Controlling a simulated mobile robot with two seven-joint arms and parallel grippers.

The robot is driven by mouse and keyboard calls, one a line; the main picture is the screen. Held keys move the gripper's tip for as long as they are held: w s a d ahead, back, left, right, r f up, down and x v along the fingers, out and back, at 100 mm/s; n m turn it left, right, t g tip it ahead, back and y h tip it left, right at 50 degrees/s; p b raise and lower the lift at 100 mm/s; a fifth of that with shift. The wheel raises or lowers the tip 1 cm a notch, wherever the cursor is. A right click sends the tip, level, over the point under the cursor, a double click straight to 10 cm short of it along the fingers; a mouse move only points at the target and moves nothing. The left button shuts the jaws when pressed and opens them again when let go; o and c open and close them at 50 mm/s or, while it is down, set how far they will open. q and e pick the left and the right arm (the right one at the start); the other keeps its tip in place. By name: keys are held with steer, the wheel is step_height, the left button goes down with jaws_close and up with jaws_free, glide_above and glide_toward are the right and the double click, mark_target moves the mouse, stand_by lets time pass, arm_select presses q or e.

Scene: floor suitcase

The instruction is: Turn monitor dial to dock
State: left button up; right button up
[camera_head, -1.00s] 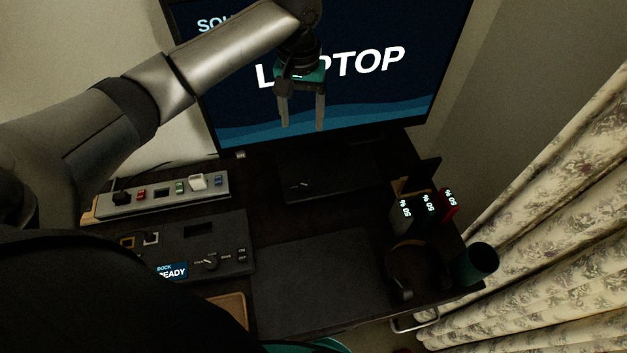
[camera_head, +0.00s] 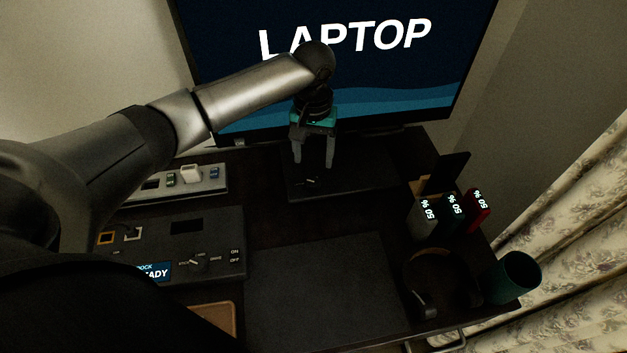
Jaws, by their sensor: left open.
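The monitor (camera_head: 400,70) stands at the back, and its screen reads "LAPTOP". A small dark dial with a pale mark (camera_head: 308,181) sits on the flat black monitor base (camera_head: 360,178). Its setting is too small to read. My left gripper (camera_head: 314,160) is open and empty, fingers pointing down. In the picture its fingertips are just above the dial; I cannot tell the remaining height. The dock panel (camera_head: 220,225) lies at the left, with a knob (camera_head: 197,262) and a partly hidden blue display (camera_head: 158,272) that reads "ADY". My right gripper is out of view.
A strip with small connectors (camera_head: 210,180) lies behind the dock panel. A dark mat (camera_head: 320,290) covers the front middle. Upright devices showing "50 %" (camera_head: 453,210), headphones (camera_head: 425,290) and a dark green cup (camera_head: 515,275) stand at the right by the curtain (camera_head: 580,240).

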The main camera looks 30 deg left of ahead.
mark_target(313, 181)
arm_select(q)
step_height(313, 181, down, 8)
steer(key=shift+f+b, duration=0.1)
steer(key=shift+b, duration=1.05)
jaws_close()
